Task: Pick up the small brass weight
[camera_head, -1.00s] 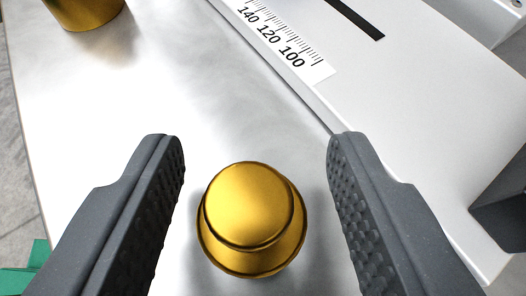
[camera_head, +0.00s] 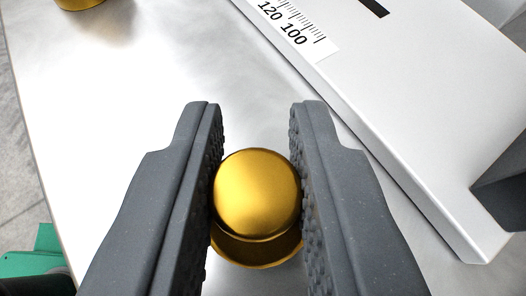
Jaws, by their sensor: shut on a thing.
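The small brass weight (camera_head: 256,194) stands between the two dark grey fingers of my gripper (camera_head: 256,185). Its rounded knob faces the camera, with the wider base showing below it. The textured finger pads touch it on its left and right sides, so my gripper is shut on it. The pads hide the edges of its base. I cannot tell whether it still rests on the metal surface.
The shiny metal plate (camera_head: 110,150) is clear to the left. Another brass piece (camera_head: 78,3) is cut off at the top left. A white housing (camera_head: 410,120) with a printed scale (camera_head: 300,32) stands close on the right. A green part (camera_head: 42,250) shows at the lower left.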

